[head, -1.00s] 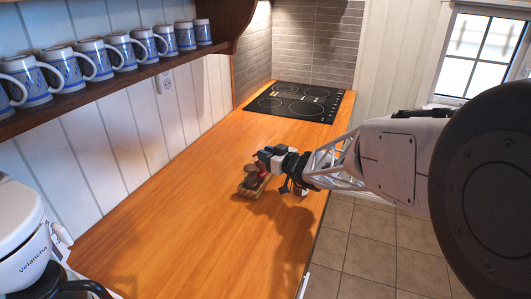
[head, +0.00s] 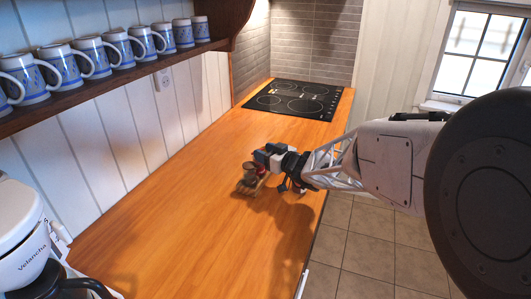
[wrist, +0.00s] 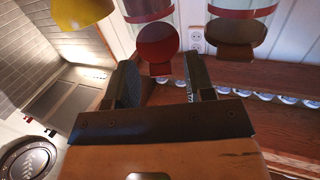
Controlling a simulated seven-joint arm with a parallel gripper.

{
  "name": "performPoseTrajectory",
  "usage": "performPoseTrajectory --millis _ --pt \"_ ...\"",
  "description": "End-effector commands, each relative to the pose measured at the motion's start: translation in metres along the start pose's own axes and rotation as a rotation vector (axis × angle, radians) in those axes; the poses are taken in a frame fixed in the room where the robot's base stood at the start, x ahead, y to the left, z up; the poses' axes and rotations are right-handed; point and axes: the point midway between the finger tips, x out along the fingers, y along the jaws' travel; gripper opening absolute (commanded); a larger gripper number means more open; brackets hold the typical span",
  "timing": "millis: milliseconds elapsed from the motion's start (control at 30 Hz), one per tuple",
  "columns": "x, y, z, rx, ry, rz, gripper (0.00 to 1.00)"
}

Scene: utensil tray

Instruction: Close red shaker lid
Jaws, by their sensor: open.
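The red shaker lid (wrist: 157,43) is a round red disc in the wrist view, standing out from the red-rimmed clear shaker (wrist: 148,8) and appearing raised off its rim. My gripper (wrist: 160,75) is open, with its two dark fingers to either side of the lid and nothing seen held between them. In the head view my gripper (head: 262,156) is just above and right of the small wooden rack (head: 246,189). A bit of the red shaker (head: 262,171) shows below the gripper; the rest is hidden. I cannot tell whether a finger touches the lid.
A brown-lidded shaker (wrist: 235,32) and a yellow lid (wrist: 82,12) flank the red one. The wooden counter (head: 190,235) is clear around the rack. A black cooktop (head: 292,100) lies behind, a coffee maker (head: 22,245) front left, and a mug shelf (head: 120,75) along the wall.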

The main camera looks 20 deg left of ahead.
Motion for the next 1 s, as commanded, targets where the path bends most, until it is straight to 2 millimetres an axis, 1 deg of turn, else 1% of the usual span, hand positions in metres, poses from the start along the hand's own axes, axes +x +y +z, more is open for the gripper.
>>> performPoseTrajectory --millis 167,367,800,1000 --pt "-0.002 0.0 0.0 0.0 0.0 0.0 0.49" --pt "-0.013 0.001 0.0 0.0 0.0 0.001 0.49" --pt "-0.058 0.001 -0.001 0.0 0.001 0.002 0.49" --pt "-0.073 0.0 0.0 0.0 0.0 0.0 0.49"
